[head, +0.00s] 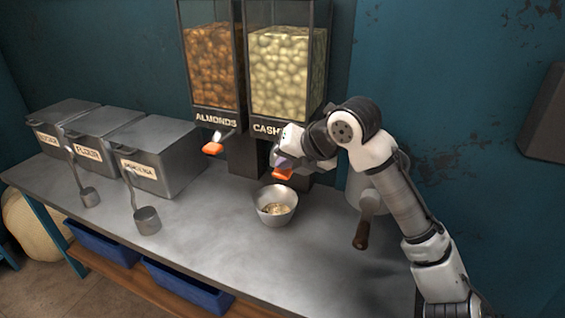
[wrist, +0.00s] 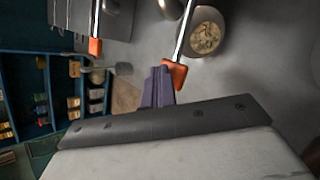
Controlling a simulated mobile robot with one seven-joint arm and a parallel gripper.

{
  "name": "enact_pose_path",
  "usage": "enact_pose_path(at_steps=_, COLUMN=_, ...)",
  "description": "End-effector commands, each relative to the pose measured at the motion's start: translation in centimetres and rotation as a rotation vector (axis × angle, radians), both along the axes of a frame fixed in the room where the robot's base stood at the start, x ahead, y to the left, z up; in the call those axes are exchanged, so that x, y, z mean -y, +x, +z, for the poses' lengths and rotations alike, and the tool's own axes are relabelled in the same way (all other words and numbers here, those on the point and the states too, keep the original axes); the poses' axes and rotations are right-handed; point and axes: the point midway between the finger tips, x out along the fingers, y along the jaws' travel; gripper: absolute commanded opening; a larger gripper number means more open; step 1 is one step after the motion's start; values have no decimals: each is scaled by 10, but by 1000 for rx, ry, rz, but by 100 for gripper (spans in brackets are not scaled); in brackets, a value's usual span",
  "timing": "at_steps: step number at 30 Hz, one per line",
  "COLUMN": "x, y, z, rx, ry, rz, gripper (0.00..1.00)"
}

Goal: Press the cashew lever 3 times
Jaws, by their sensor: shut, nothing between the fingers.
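The cashew dispenser (head: 287,75) stands at the back of the table, full of pale nuts. Its lever has an orange tip (head: 283,175), which also shows in the wrist view (wrist: 175,73). My gripper (head: 279,163) is at this lever, with its fingers shut and empty. In the wrist view the purple fingertips (wrist: 158,84) are just beside the orange tip; I cannot tell whether they touch. A metal bowl (head: 276,206) with some nuts in it sits on the table below the lever. It also shows in the wrist view (wrist: 220,32).
The almond dispenser (head: 210,65) is at the left, with its own orange lever (head: 213,148). Metal bins (head: 160,155) and scoops (head: 148,219) are further left. A pan with a brown handle (head: 362,232) is right of the bowl, under my arm. The front middle of the table (head: 230,260) is clear.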

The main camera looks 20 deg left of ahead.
Motion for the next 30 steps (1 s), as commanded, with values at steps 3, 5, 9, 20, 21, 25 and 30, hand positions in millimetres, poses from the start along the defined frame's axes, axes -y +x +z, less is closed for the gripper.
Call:
enact_pose_path(at_steps=3, x=0, y=0, z=2, rx=-2, ry=-2, rz=1, gripper=0)
enact_pose_path(at_steps=5, x=0, y=0, z=5, rx=-2, ry=-2, rz=1, gripper=0)
enact_pose_path(at_steps=9, x=-1, y=0, z=14, rx=-2, ry=-2, rz=1, gripper=0)
enact_pose_path(at_steps=20, x=0, y=0, z=33, rx=-1, ry=0, rz=1, gripper=0)
enact_pose_path(at_steps=21, x=0, y=0, z=34, rx=-1, ry=0, rz=1, gripper=0)
enact_pose_path(at_steps=25, x=0, y=0, z=33, rx=-1, ry=0, rz=1, gripper=0)
enact_pose_path(at_steps=30, x=0, y=0, z=34, rx=0, ry=0, rz=0, gripper=0)
